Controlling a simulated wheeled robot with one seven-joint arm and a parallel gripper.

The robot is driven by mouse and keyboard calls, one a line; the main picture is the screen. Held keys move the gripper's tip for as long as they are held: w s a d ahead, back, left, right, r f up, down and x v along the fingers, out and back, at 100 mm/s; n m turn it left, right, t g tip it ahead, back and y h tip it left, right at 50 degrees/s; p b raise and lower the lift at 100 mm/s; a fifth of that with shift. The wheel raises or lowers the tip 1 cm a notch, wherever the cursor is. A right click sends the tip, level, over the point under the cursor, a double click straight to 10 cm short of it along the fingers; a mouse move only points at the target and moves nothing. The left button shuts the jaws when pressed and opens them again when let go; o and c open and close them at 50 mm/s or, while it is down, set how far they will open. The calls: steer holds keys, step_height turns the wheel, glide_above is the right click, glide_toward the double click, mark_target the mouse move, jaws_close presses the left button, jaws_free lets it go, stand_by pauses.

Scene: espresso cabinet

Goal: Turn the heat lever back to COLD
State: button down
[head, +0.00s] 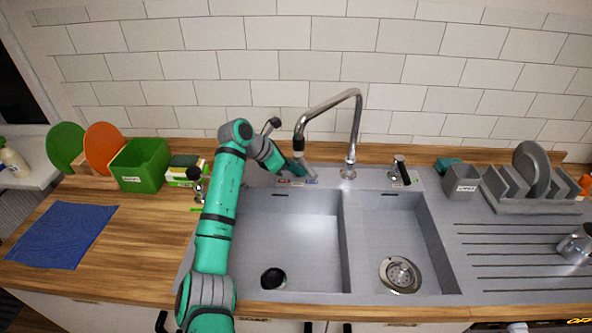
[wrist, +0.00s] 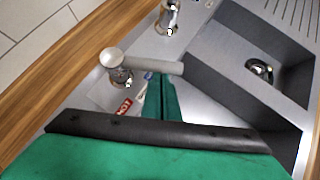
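The heat lever, a grey bar on a round hub (wrist: 112,58) with a chrome base, stands behind the sink, left of the tap. In the wrist view its bar points right, crossing over my fingertips. A red label (wrist: 124,107) and a blue label (wrist: 147,76) lie on the deck beside it. My gripper (wrist: 162,100) has its two green fingers together, right at the bar; whether they touch it is hidden. In the head view my gripper (head: 297,168) reaches down to the deck by the labels; the lever is mostly hidden there.
The tap (head: 349,168) arches above and right of my gripper, its spout end close to it. A black-topped lever (head: 402,170) stands further right. A green bin (head: 140,165) and sponges stand left of my arm.

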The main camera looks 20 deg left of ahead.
steer(key=shift+w+d+n+t+y, duration=0.2)
steer(key=shift+d+n+t+y, duration=0.15)
steer(key=shift+d+n, duration=0.4)
steer(key=shift+d, duration=0.1)
steer(key=s+f+v, duration=0.2)
steer(key=v, duration=1)
steer(key=shift+s+a+r, duration=0.3)
steer(key=shift+a+r, duration=0.05)
